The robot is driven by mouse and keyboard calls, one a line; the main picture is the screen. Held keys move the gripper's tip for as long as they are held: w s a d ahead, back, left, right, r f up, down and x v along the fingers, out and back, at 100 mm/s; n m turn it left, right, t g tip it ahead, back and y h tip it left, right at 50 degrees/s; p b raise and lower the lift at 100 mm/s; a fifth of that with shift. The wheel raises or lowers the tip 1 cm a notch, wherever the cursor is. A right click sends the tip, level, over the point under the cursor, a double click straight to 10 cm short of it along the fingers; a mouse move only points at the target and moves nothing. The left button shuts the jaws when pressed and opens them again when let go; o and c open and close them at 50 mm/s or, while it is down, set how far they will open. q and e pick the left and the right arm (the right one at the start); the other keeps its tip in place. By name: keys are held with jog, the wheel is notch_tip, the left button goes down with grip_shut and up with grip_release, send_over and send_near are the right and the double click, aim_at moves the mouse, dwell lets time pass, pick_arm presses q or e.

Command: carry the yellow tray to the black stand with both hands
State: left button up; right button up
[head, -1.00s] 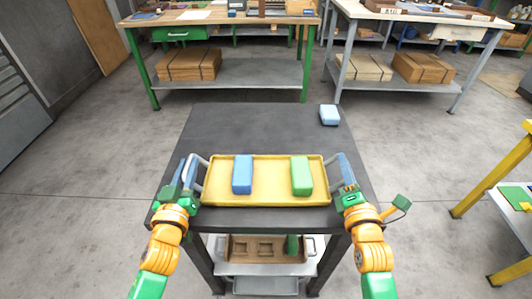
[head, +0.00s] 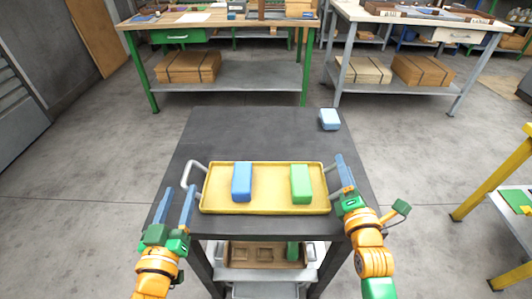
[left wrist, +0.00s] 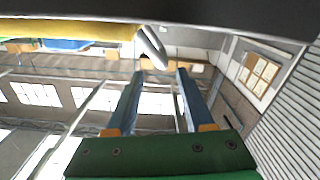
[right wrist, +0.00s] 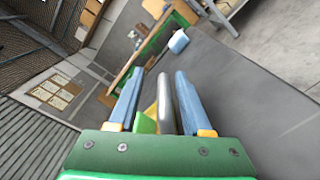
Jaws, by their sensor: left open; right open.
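The yellow tray (head: 265,199) lies on the near part of the black stand (head: 240,132). It carries a blue block (head: 242,182) and a green block (head: 301,183). My left gripper (head: 177,194) is open and empty, on the near side of the tray's left handle (head: 191,173) and apart from it. In the left wrist view that handle (left wrist: 151,46) is beyond the fingertips. My right gripper (head: 345,172) is open at the tray's right end. In the right wrist view the grey right handle (right wrist: 167,103) lies between its fingers.
A light blue block (head: 329,119) stands at the stand's far right corner. A brown compartment tray (head: 240,253) is on the shelf below. Workbenches (head: 225,73) stand behind, and a yellow-legged table (head: 485,185) is at right.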

pick_arm(q)
jog(key=shift+s, duration=0.5)
pick_arm(e)
jog(key=shift+s+f, duration=0.1)
jog(key=shift+s, duration=0.15)
pick_arm(q)
jog(key=shift+f, duration=0.1)
pick_arm(e)
jog(key=s, duration=1.1)
jog(key=shift+s, duration=0.3)
pick_arm(q)
notch_tip(320, 180, up, 6)
jog(key=p, duration=0.6)
jog(key=shift+p, duration=0.4)
pick_arm(e)
notch_tip(320, 180, up, 7)
